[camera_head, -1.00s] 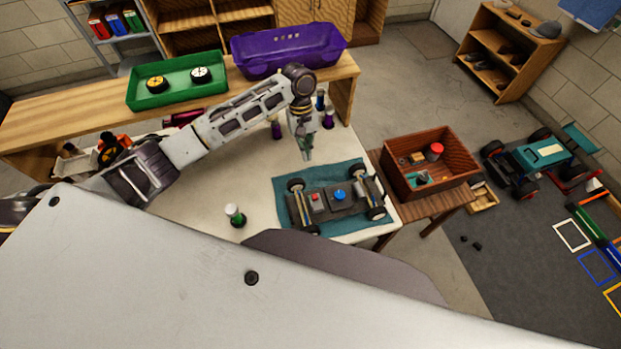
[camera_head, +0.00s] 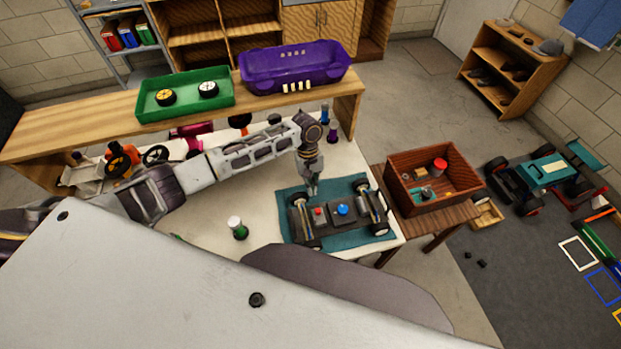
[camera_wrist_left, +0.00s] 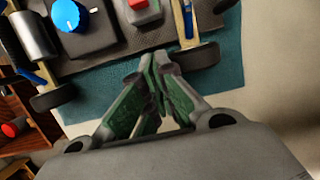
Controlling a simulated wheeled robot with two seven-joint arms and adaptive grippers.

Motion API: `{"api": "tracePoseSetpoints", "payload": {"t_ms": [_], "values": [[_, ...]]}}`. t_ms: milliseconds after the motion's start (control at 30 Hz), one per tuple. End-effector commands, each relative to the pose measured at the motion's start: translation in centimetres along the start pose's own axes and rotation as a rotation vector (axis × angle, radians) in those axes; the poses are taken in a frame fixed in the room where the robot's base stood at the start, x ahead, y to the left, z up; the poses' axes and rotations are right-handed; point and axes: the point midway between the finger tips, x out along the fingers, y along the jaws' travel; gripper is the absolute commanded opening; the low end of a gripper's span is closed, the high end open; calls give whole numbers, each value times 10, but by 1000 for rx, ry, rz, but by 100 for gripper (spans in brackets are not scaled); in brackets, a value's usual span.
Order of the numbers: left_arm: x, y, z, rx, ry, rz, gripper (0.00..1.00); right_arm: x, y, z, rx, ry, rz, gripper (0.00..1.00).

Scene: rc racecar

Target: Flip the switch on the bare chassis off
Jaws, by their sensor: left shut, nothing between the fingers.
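The bare chassis (camera_head: 333,221) lies on a teal mat (camera_head: 376,237) at the right end of the white table. It carries a red switch (camera_head: 318,211) and a blue knob (camera_head: 342,209). In the left wrist view the red switch (camera_wrist_left: 140,5) is cut by the top edge, and the blue knob (camera_wrist_left: 71,16) is to its left. My left gripper (camera_head: 313,190) is shut and empty, pointing down at the chassis's far edge, close to the switch. In the wrist view its fingertips (camera_wrist_left: 156,62) are together just short of the switch. My right gripper is not in view.
A white-capped green bottle (camera_head: 237,228) stands left of the mat. A wooden box (camera_head: 462,186) with small items stands on a stool at the right. A shelf behind holds a green tray (camera_head: 186,108) and a purple car body (camera_head: 294,68).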

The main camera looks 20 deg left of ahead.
Motion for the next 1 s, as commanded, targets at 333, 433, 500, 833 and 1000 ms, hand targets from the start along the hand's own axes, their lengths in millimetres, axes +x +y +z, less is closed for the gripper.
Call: {"api": "tracePoseSetpoints", "payload": {"t_ms": [333, 433, 500, 833, 1000], "values": [[12, 0, 27, 3, -1, 0, 0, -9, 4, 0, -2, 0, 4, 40], [14, 0, 34, 2, 0, 0, 0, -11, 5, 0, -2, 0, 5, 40], [15, 0, 37, 2, 0, 0, 0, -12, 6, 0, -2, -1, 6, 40], [17, 0, 40, 2, 0, -1, 0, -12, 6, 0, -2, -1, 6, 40], [17, 0, 39, 1, 0, 0, 0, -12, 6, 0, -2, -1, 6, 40]]}}
